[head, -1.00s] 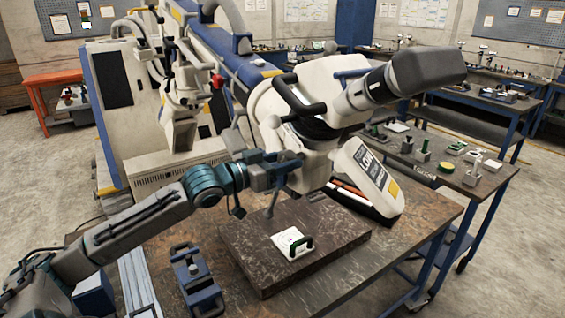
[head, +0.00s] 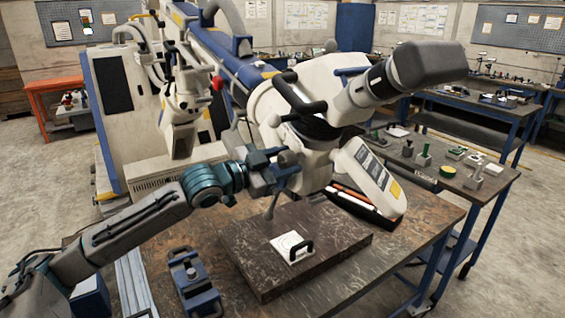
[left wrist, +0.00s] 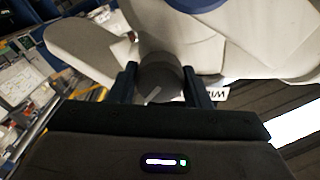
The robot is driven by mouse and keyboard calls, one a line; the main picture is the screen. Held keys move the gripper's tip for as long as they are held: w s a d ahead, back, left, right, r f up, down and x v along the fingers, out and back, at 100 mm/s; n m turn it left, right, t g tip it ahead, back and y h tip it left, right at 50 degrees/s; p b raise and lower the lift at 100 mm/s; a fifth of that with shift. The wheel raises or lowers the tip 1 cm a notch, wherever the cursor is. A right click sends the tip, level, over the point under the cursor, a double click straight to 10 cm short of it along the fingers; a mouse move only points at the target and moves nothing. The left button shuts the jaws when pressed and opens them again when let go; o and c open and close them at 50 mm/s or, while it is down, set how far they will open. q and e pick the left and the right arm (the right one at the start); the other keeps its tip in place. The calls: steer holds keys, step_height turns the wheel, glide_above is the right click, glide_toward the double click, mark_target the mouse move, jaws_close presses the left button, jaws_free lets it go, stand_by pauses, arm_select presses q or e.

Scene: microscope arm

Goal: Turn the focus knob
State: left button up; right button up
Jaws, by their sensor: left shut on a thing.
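My left gripper (head: 290,164) reaches the microscope's left side. In the left wrist view my left gripper (left wrist: 163,88) has one finger on each side of the knob and is shut on it. My right gripper is not in view.
A dark stone slab (head: 325,232) lies under the microscope, with a small white plate with a dark handle (head: 292,248) on it. A blue clamp-like device (head: 194,282) stands at the bench's front left. Other benches with small parts stand at the right.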

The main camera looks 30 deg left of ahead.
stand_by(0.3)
arm_select(q)
steer(key=o, duration=0.9)
steer(key=shift+w, duration=0.1)
steer(key=shift+o, duration=0.4)
steer(key=shift+w+f, duration=0.1)
steer(key=shift+w, duration=0.15)
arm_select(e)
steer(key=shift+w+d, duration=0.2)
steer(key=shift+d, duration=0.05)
arm_select(q)
steer(key=shift+s, duration=0.25)
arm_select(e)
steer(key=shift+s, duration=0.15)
